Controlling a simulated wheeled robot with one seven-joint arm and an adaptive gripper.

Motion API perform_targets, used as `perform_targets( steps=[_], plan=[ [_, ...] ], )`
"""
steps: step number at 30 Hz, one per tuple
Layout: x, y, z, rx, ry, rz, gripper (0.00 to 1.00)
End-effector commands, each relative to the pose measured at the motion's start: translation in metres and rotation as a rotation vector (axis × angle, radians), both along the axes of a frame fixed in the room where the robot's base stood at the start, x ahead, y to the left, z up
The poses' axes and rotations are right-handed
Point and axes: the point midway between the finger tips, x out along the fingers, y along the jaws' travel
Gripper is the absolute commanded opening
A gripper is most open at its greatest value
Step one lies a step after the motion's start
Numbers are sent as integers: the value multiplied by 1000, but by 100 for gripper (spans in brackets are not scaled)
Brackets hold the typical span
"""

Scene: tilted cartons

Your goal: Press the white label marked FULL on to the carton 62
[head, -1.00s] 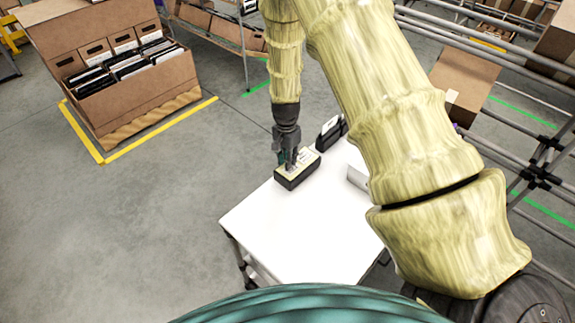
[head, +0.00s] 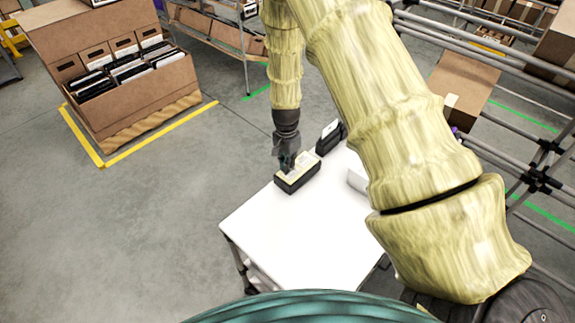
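My gripper (head: 287,163) points down at a small black holder (head: 298,183) on the white table. Pale labels (head: 305,164) show in the holder's top. The fingertips are at the holder's left part, at or just above the labels. They look close together, but the view is too small to tell whether they hold a label. A second black holder (head: 329,143) with a white card stands behind. A brown carton (head: 466,84) with a white patch sits tilted on the rack at right. No number or the word FULL is readable, so I cannot tell which carton is 62.
The white table (head: 295,235) is bare at its front left. A pale grey item (head: 357,181) is partly hidden by my arm. Grey rack tubes (head: 500,65) run along the right. A large open carton of files (head: 130,90) stands on the floor at left.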

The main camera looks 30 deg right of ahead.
Motion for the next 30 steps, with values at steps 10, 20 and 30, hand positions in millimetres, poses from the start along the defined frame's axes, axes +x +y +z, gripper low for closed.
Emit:
perform_targets(
  steps=[10, 20, 30],
  plan=[
    [1, 0, 12, 0, -1, 0, 0],
    [1, 0, 22, 0, -1, 0, 0],
    [1, 0, 32, -1, -1, 0, 0]
  ],
)
